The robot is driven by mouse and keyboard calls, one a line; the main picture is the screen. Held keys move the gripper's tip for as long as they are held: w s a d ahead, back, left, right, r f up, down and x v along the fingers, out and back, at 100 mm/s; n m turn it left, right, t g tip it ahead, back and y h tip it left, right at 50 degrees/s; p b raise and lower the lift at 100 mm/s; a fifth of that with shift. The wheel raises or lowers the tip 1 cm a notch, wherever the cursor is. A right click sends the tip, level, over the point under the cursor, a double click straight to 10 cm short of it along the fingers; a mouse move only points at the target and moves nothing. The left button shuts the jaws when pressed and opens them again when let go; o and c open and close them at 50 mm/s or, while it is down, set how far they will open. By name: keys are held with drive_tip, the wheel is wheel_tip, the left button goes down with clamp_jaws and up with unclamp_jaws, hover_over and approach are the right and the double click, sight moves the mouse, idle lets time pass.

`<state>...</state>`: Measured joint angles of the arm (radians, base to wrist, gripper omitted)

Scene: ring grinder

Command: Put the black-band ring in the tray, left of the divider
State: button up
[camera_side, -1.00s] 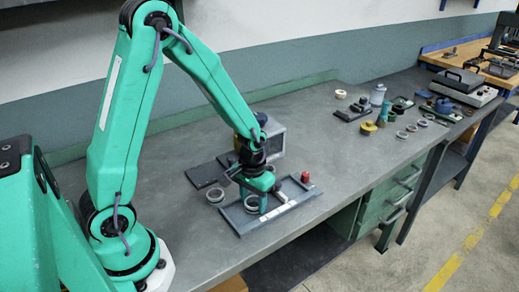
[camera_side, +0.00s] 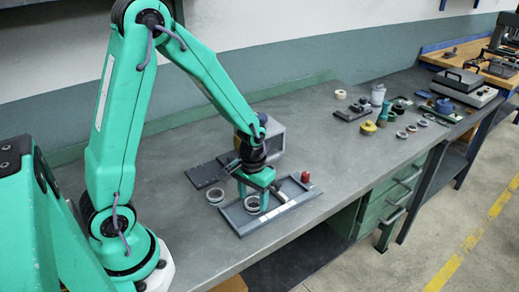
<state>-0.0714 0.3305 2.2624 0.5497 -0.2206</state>
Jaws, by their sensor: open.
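The tray (camera_side: 235,222) is a shallow grey tray near the bench's front edge. One ring (camera_side: 252,204) lies in it, in the part left of the divider. A second ring (camera_side: 215,195) lies on the bench just left of the tray. The band colours are too small to tell for certain. My gripper (camera_side: 254,196) points down over the ring in the tray. Its green fingers are spread, one on each side of that ring, and whether they touch it cannot be told. The divider (camera_side: 279,196) is partly hidden by the gripper.
A dark flat plate (camera_side: 203,174) lies behind the loose ring. A grey box-like machine (camera_side: 270,139) stands behind my gripper. A small red knob (camera_side: 305,177) is at the tray's far right corner. Several small items stand farther right; bench between is clear.

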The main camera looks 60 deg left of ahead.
wheel_tip(320, 180, up, 11)
idle(0.6)
idle(0.5)
drive_tip(key=s+d+r+m+t, duration=0.2)
drive_tip(key=s+r+t, duration=0.3)
drive_tip(key=s+r, duration=0.6)
drive_tip(key=shift+s+d+r+m+t, duration=0.2)
drive_tip(key=shift+s+m+t, duration=0.1)
drive_tip(key=shift+m, duration=0.4)
